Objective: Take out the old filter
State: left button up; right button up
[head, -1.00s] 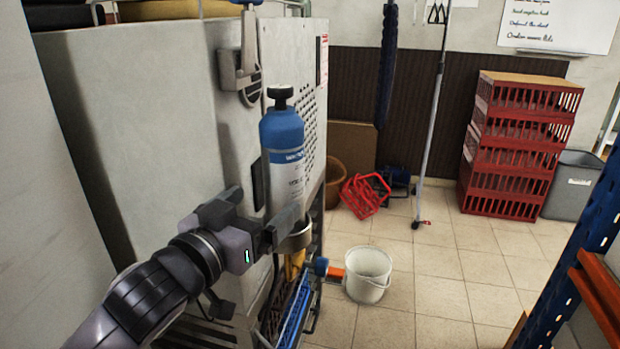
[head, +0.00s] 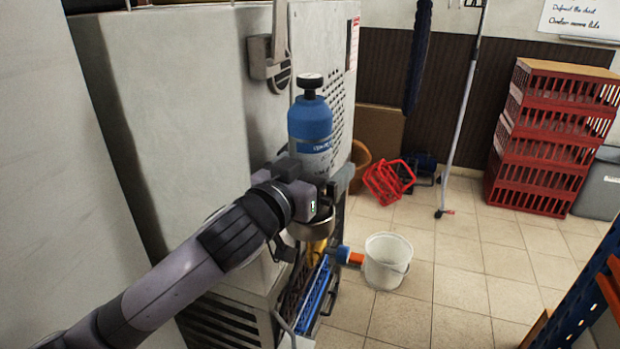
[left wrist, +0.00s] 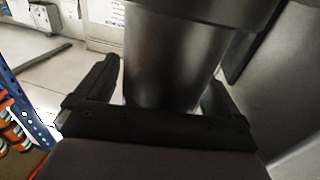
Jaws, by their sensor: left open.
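The filter (head: 310,122) is an upright cylinder with a blue top, a pale lower body and a black knob. It stands beside the white machine (head: 180,110), above a round metal cup (head: 310,226). My left gripper (head: 322,178) is at the filter's lower body, with its jaws open on either side. In the left wrist view, a dark grey cylinder (left wrist: 170,60), apparently the filter body, stands between the fingers (left wrist: 163,88). Gaps show beside it; contact cannot be told. My gripper hides part of the filter's lower end. My right gripper is not in view.
A white bucket (head: 387,265) stands on the floor beside an orange-and-blue valve (head: 352,258). A grey bracket (head: 270,62) juts from the machine near the filter's top. Red crates (head: 550,135) are stacked at the back right.

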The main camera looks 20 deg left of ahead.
pick_arm(q)
jog(key=c, duration=1.7)
jog(key=shift+o, duration=0.2)
jog(key=shift+r, duration=0.1)
jog(key=shift+r, duration=0.1)
